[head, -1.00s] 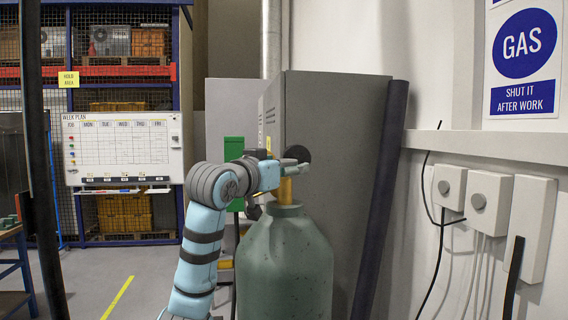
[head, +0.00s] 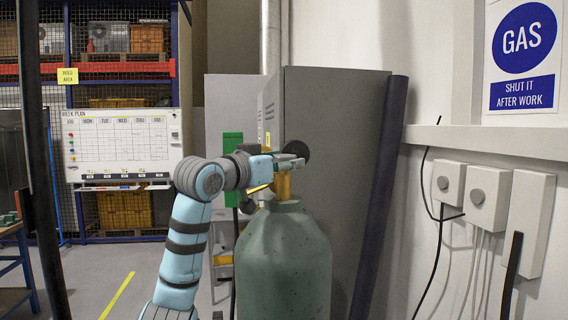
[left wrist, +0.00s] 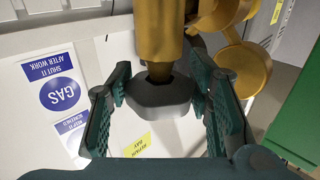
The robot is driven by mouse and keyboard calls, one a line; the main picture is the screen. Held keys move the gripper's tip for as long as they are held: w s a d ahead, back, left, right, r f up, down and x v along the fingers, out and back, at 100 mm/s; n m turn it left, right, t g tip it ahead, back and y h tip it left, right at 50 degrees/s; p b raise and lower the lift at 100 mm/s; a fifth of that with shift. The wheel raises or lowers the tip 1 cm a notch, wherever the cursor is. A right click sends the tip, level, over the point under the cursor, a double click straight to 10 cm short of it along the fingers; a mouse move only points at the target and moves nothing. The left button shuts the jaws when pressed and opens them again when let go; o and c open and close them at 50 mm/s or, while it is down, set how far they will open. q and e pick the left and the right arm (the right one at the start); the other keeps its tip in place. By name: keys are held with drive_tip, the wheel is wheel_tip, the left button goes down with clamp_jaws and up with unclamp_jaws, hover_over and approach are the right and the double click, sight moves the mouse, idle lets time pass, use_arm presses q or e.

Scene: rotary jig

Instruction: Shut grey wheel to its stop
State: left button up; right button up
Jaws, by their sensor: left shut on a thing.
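The grey wheel (left wrist: 160,97) is a dark, rounded knob on the end of a brass valve (left wrist: 160,35). In the left wrist view it sits between the two ridged fingers of my left gripper (left wrist: 164,108), which is shut on it. In the head view my left gripper (head: 291,160) is at the top of the brass valve (head: 283,186) on the green gas cylinder (head: 283,260). The gripper hides the wheel there, so its turn cannot be read. My right gripper is not in view.
A dark slanted post (head: 382,190) and wall boxes (head: 489,197) are to the right. Open floor (head: 100,265) lies at the left.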

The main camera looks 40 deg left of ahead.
use_arm(q)
drive_tip(key=m+h+p, duration=0.1)
drive_tip(key=m+h, duration=0.1)
drive_tip(key=h, duration=0.1)
drive_tip(key=shift+a+r+h, duration=0.1)
drive_tip(key=shift+h, duration=0.2)
drive_tip(key=m+g+h+p, duration=0.1)
drive_tip(key=m+h+p, duration=0.1)
drive_tip(key=h, duration=0.1)
drive_tip(key=m+g+h+p, duration=0.1)
drive_tip(key=m+h+p, duration=0.1)
drive_tip(key=h, duration=0.1)
drive_tip(key=shift+r+m+h, duration=0.15)
drive_tip(key=shift+m+h, duration=0.15)
drive_tip(key=shift+m, duration=0.1)
drive_tip(key=shift+m+g+h+p, duration=0.45)
drive_tip(key=shift+m+g+h, duration=0.2)
drive_tip(key=shift+h, duration=0.35)
drive_tip(key=shift+m+g+h, duration=0.65)
drive_tip(key=shift+m+h, duration=0.1)
drive_tip(key=shift+h, duration=0.05)
drive_tip(key=shift+f, duration=0.2)
drive_tip(key=o, duration=1.2)
drive_tip(key=shift+c, duration=0.2)
drive_tip(key=shift+f, duration=0.1)
